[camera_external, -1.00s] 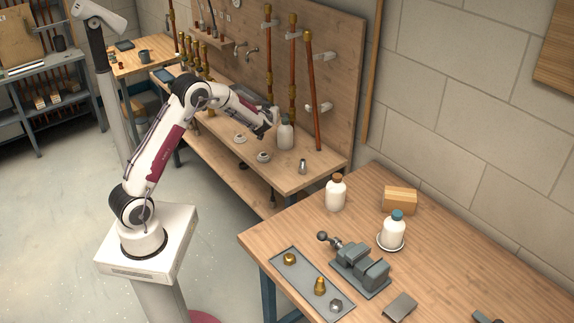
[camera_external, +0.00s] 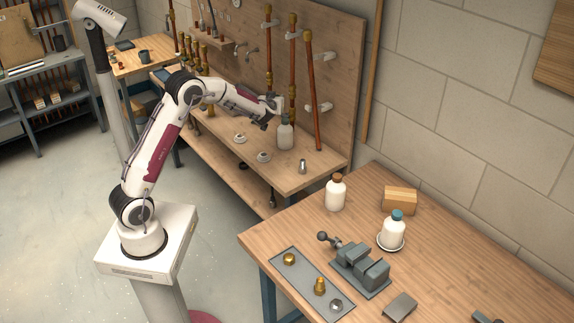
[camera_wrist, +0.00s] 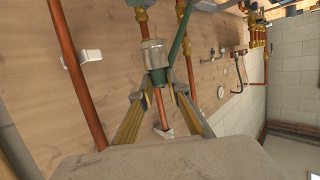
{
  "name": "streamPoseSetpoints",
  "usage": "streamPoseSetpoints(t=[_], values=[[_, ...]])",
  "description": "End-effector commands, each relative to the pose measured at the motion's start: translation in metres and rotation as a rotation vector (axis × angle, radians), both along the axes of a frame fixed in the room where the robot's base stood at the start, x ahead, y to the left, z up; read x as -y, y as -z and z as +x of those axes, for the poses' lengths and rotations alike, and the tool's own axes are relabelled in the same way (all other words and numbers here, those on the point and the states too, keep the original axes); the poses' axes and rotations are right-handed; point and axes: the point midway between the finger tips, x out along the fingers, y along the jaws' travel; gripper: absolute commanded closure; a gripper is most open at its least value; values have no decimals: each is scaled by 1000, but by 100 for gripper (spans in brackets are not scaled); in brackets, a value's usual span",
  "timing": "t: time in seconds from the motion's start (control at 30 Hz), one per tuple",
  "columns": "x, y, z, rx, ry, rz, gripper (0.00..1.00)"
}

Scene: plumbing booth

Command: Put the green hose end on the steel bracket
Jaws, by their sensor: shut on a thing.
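My gripper (camera_external: 269,113) is at the pegboard-side bench, close to the upright wooden panel and just left of a pale bottle. In the wrist view my gripper (camera_wrist: 163,93) is shut on the green hose end. The green hose (camera_wrist: 183,28) runs from the top edge toward the fingertips. A pale grey cylinder with a dark green end shows at the tips, and I cannot tell its link to the hose. The grip point is partly hidden. Several light brackets sit on the panel, one right of my gripper (camera_external: 319,108); I cannot tell which is the steel bracket.
The pale bottle (camera_external: 285,135) stands close to my gripper. Copper pipes (camera_external: 313,95) stand against the panel. The front table (camera_external: 440,245) holds a vise (camera_external: 360,268), bottles and a parts tray.

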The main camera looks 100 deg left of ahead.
Motion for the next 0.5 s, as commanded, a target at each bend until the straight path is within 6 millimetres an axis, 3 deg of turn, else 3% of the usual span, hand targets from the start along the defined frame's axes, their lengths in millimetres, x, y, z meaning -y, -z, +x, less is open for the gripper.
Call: streamPoseSetpoints(t=[0.27, 0.5], values=[[33, -2, 72, 8, 130, 6, 100], [76, -3, 142, 15, 264, 9, 100]])
